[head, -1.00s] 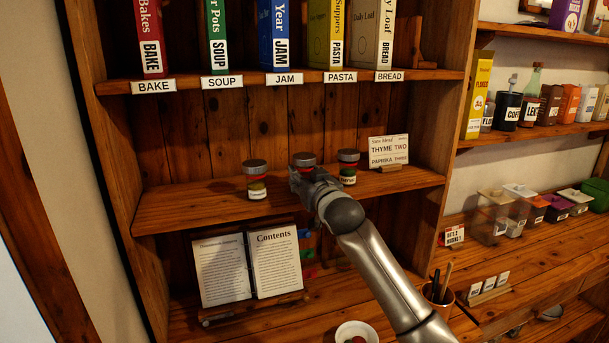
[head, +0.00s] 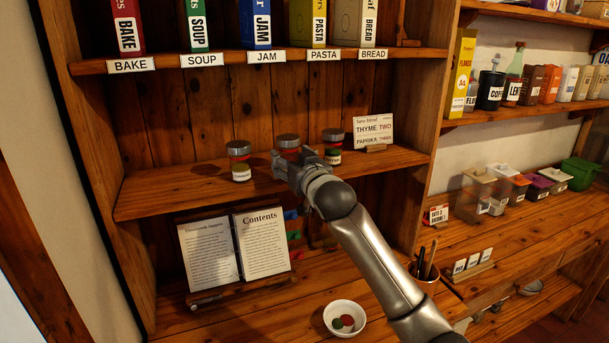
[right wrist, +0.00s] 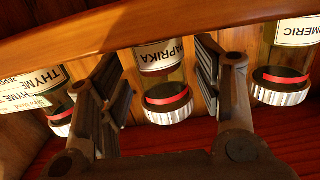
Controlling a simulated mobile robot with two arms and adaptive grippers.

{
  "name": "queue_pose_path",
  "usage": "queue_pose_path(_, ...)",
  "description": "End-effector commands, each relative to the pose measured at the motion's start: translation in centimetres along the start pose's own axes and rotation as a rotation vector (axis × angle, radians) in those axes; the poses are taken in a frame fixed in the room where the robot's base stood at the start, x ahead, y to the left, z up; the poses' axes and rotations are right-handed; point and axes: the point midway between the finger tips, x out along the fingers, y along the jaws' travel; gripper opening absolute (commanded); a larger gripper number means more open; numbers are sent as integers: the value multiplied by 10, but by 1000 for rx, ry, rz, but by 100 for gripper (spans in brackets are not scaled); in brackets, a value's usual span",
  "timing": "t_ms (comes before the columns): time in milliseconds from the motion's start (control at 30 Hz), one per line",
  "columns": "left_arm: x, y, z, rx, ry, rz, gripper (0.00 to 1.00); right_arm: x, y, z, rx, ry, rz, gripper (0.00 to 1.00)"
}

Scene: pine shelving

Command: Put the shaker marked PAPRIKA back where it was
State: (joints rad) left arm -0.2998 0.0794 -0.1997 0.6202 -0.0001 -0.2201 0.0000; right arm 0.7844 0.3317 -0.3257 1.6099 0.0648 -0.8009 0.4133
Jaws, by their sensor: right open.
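The PAPRIKA shaker (right wrist: 168,88), a clear jar with a grey lid and red band, stands on the pine shelf (head: 190,190) between two similar shakers. Its lid shows in the head view (head: 288,141); my gripper hides its lower part. My right gripper (head: 292,165) is open at the shelf's front. In the right wrist view, which is upside down, its fingers (right wrist: 160,78) are on either side of the PAPRIKA shaker with visible gaps. My left gripper is not in view.
The TURMERIC shaker (head: 239,162) stands left and the THYME shaker (head: 333,148) right of it, both close. A card (head: 373,132) reading THYME TWO, PAPRIKA THREE stands farther right. Below are an open book (head: 235,248) and a white bowl (head: 330,317).

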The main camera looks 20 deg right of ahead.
Motion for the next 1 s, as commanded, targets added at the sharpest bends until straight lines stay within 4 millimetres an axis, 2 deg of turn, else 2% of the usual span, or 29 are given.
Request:
queue_pose_path(400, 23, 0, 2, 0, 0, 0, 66, -63, 0, 3, -2, 1, 0, 60)
queue_pose_path(600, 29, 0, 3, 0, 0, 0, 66, -85, 0, 2, 0, 1, 0, 60)
queue_pose_path(800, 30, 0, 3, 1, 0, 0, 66, -94, 0, 1, 0, 0, 0, 60)
queue_pose_path(1000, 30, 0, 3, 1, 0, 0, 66, -95, 0, 0, 0, -1, 1, 60)
